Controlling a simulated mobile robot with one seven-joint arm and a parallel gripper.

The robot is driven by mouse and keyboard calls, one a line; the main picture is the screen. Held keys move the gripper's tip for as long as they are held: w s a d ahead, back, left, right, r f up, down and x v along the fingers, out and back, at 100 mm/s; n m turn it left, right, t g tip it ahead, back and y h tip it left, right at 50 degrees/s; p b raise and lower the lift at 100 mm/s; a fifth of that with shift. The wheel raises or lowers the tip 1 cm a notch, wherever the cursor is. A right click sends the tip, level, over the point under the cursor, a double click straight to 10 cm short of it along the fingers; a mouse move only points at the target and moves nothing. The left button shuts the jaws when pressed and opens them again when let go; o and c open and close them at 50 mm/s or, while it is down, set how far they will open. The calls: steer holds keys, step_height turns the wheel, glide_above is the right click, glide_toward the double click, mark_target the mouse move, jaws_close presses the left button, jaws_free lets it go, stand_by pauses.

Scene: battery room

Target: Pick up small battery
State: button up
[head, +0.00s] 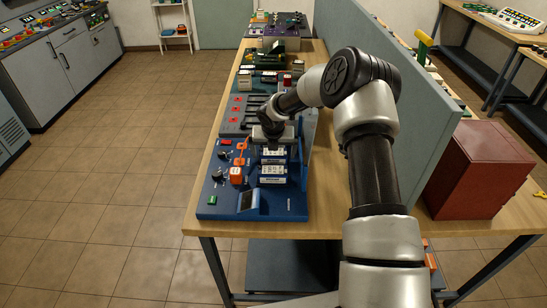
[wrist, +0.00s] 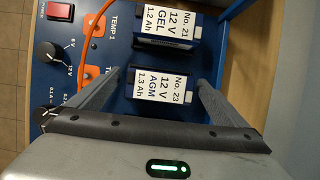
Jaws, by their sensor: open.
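Small batteries with white labels stand in the blue charging station (head: 225,205). In the wrist view, the battery labelled No. 23, 12 V AGM 1.3 Ah (wrist: 163,86) lies between the fingers of my gripper (wrist: 160,77), with a gap on both sides. Another battery labelled No. 21, 12 V GEL 1.2 Ah (wrist: 166,22) stands beyond it, apart from the fingers. In the head view my gripper (head: 273,143) points down at the back of the row of batteries (head: 272,169). My gripper is open and holds nothing. Its fingertips are partly hidden in the head view.
The station has knobs, a red switch (wrist: 60,12) and an orange cable (wrist: 92,30) left of the batteries. A grey partition (head: 365,100) runs along the right of the wooden bench (head: 325,226). More equipment stands farther back on the bench. A red box (head: 475,170) stands beyond the partition.

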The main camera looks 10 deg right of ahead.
steer(key=shift+r, duration=0.1)
steer(key=c, duration=1.6)
